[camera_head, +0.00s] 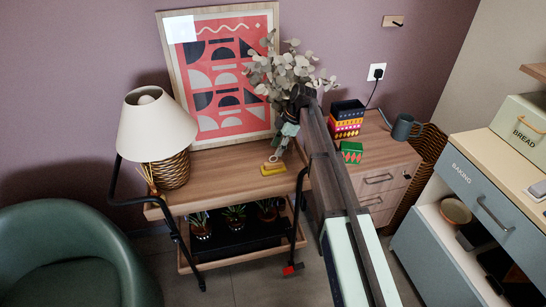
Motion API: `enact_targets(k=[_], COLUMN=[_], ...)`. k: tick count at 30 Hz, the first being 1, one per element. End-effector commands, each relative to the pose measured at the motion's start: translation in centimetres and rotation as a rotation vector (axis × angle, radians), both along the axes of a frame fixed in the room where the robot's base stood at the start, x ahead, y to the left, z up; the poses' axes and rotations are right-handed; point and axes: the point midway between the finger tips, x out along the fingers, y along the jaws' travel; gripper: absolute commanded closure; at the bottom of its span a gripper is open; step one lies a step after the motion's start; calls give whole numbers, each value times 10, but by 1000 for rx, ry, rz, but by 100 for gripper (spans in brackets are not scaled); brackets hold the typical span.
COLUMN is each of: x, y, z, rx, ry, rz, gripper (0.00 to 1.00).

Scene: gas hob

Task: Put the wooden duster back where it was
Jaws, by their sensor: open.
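I cannot pick out the wooden duster with certainty. A small yellow item (273,168) lies on the wooden top of the trolley (225,168), near its right end; it is too small to tell if it is the duster. My gripper (277,154) is small and dark at the far end of my arm, just above this item, in front of the eucalyptus branches. It looks open, with nothing clearly held. A gap or contact between the fingers and the yellow item cannot be made out.
A lamp (155,125), a framed print (222,75) and leafy branches (285,70) stand on the trolley. Right of my arm are a patterned box (346,118), a green box (351,152) and a watering can (404,127) on a drawer cabinet (385,180). A green armchair (75,255) is at left.

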Motion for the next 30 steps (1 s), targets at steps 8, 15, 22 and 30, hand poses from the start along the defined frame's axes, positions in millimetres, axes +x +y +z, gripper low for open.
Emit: enact_targets(k=[8,15,22,30], x=[5,5,5,4], y=[-13,-15,-15,-15], z=[33,39,39,38], rx=[0,0,0,0], ry=[-1,0,0,0], rz=[-1,0,0,0], gripper=[53,53,53,53])
